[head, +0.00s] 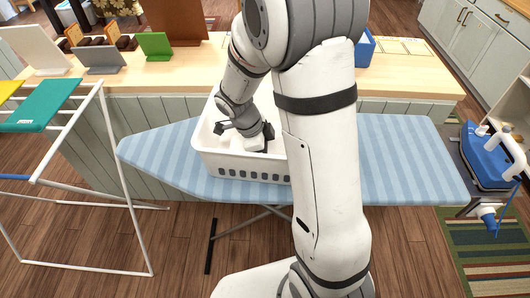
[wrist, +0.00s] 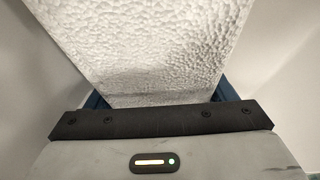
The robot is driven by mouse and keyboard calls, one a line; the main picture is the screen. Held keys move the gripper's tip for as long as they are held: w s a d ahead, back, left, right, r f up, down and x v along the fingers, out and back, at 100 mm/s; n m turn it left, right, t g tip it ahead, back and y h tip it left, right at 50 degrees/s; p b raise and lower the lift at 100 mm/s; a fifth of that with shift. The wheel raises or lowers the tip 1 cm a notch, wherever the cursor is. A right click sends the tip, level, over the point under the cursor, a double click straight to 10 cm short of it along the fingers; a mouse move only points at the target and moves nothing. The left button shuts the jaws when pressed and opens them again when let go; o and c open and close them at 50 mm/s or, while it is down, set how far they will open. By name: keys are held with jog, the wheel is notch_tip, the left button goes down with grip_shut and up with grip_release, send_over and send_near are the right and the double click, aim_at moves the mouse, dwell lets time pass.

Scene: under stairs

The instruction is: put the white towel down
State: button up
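The white towel (wrist: 150,45) has a bumpy, textured surface and fills the upper middle of the wrist view. My gripper (wrist: 160,102) has the towel between its fingers, which show as dark blue slivers against both sides of it. In the head view my gripper (head: 256,137) is down inside the white laundry basket (head: 250,174), and a small part of the towel (head: 254,143) shows by the fingers. The contact between the towel and the basket floor is hidden.
The basket stands on a blue striped ironing board (head: 410,160). A blue iron (head: 485,155) is at the board's right end. A white drying rack (head: 115,150) with a green cloth (head: 45,105) stands at left. A wooden counter (head: 400,75) runs behind.

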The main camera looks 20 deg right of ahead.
jog(key=shift+o, duration=0.7)
jog(key=shift+r, duration=0.1)
jog(key=shift+r, duration=0.15)
jog(key=v, duration=1.1)
jog(key=shift+a+r, duration=0.25)
jog(key=shift+r, duration=0.1)
